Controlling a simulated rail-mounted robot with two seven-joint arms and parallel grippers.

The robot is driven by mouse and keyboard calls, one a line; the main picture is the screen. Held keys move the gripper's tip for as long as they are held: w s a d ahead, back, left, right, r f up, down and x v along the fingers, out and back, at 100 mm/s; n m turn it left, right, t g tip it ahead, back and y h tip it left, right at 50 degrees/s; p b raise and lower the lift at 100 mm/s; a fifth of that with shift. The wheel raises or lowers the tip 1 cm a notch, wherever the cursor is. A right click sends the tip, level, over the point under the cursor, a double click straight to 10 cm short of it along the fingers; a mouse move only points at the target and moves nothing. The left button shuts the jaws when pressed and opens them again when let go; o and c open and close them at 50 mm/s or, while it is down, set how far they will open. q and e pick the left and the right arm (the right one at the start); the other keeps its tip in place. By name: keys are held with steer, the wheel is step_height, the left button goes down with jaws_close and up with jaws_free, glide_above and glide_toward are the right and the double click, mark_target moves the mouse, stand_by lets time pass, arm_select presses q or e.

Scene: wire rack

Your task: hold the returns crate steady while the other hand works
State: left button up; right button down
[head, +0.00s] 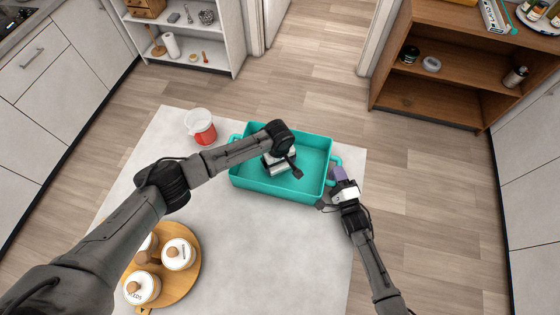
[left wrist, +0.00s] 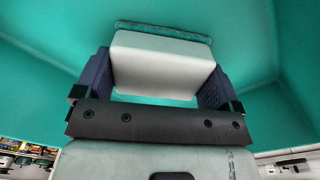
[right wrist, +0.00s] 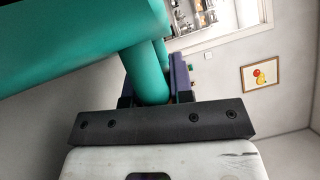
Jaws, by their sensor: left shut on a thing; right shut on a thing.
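The returns crate (head: 250,187) is a teal open tub on the light table, with a loop handle on each short side. My right gripper (head: 339,174) is at its right side, shut on the right handle; the right wrist view shows the teal handle bar (right wrist: 150,75) between the fingers. My left gripper (head: 277,168) reaches down into the crate. The left wrist view shows it shut on a white block-like thing (left wrist: 160,65), with teal crate walls around. In the head view my arm and hand largely hide that thing. Whether it touches the crate floor is unclear.
A red-and-white measuring jug (head: 201,128) stands left of the crate. A round wooden tray (head: 190,270) with several white lidded canisters is at the lower left of the table (head: 270,250). The table between tray and crate is clear. Shelves stand beyond on both sides.

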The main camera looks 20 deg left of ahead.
mark_target(287, 164)
arm_select(q)
steer(key=shift+w+d, duration=0.1)
steer(key=shift+d, duration=1)
steer(key=shift+d, duration=0.1)
steer(key=shift+w+d, duration=0.1)
steer(key=shift+d, duration=0.2)
steer(key=shift+a, duration=0.15)
steer(key=shift+s+a, duration=0.15)
steer(key=shift+a, duration=0.7)
steer(key=shift+s+a, duration=0.1)
steer(key=shift+a, duration=0.75)
step_height(287, 164, up, 11)
